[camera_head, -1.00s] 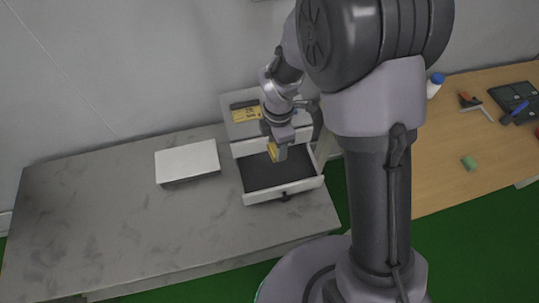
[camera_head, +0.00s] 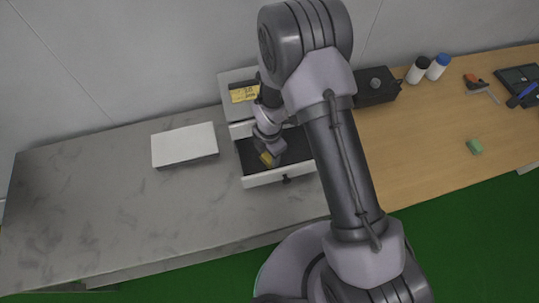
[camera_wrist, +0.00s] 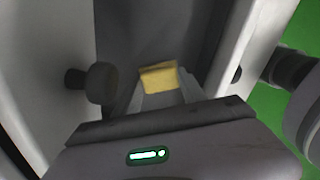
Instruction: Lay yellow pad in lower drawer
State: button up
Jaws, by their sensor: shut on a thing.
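The yellow pad (camera_head: 266,159) is small and sits in the jaws of my gripper (camera_head: 267,155). The pad also shows between the fingertips in the wrist view (camera_wrist: 159,78). The lower drawer (camera_head: 262,179) is pulled out from the small grey cabinet (camera_head: 238,76), with a dark floor, white walls and a dark front knob (camera_head: 287,180). My gripper is over the open drawer, toward its front and middle, with the pad low in it. I cannot tell whether the pad touches the drawer floor. My arm hides the drawer's back right part.
A white box (camera_head: 185,146) lies on the grey counter (camera_head: 90,190) to the left. On the wooden table stand a black box (camera_head: 374,88), two bottles (camera_head: 438,67) and a green block (camera_head: 474,146).

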jog(key=shift+f, duration=0.1)
jog(key=o, duration=1.3)
jog(key=shift+o, duration=0.2)
